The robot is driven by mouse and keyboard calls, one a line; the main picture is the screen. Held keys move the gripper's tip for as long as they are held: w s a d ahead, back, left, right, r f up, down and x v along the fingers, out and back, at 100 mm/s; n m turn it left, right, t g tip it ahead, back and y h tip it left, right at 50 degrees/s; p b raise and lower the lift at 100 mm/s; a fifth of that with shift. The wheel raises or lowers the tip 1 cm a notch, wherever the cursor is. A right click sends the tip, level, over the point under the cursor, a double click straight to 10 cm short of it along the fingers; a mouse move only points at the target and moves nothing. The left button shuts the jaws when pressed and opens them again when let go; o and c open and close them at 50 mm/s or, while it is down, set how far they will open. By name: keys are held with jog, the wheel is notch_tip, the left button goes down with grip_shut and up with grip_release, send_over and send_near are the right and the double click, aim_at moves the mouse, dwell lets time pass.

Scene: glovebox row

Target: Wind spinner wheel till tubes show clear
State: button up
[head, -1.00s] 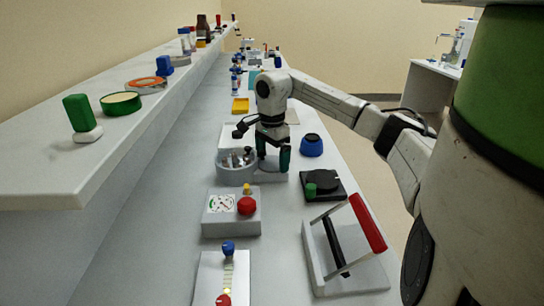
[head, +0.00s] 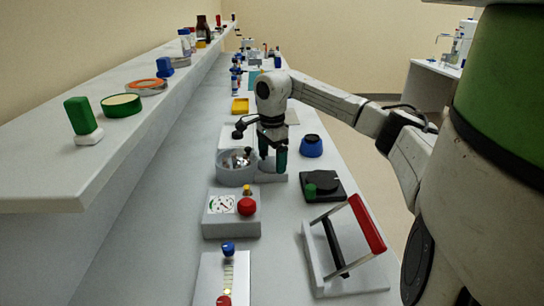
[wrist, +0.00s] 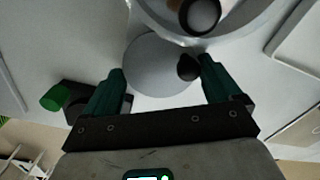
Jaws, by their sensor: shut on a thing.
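The spinner is a grey round bowl (head: 222,176) on a grey base (head: 277,177), with small dark and shiny shapes inside; I cannot tell whether the tubes look clear. My gripper (head: 272,160) points down just right of the bowl, over the base. In the wrist view, my green fingers (wrist: 162,72) stand on either side of the pale round wheel (wrist: 152,70), shut on it. A dark knob (wrist: 188,67) on the wheel lies by the right finger. The bowl's rim (wrist: 160,14) shows at the top there. The wheel is mostly hidden in the head view.
A grey box with a dial and red knob (head: 246,206) stands in front of the spinner. A black plate with a green knob (head: 310,190) and a blue round pot (head: 311,146) are to the right. A red-handled frame (head: 367,224) is nearer. A shelf runs along the left.

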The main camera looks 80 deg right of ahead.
aim_at(271, 163)
jog(key=m+p, duration=0.2)
jog(key=m, duration=0.5)
jog(key=shift+r, duration=0.15)
jog(key=m+p, duration=0.2)
jog(key=m, duration=0.4)
jog(key=shift+m, duration=0.3)
dwell(0.3)
jog(key=o, duration=0.7)
jog(key=shift+o, duration=0.2)
notch_tip(271, 163, up, 11)
jog(key=shift+w+f, duration=0.1)
jog(key=shift+f, duration=0.1)
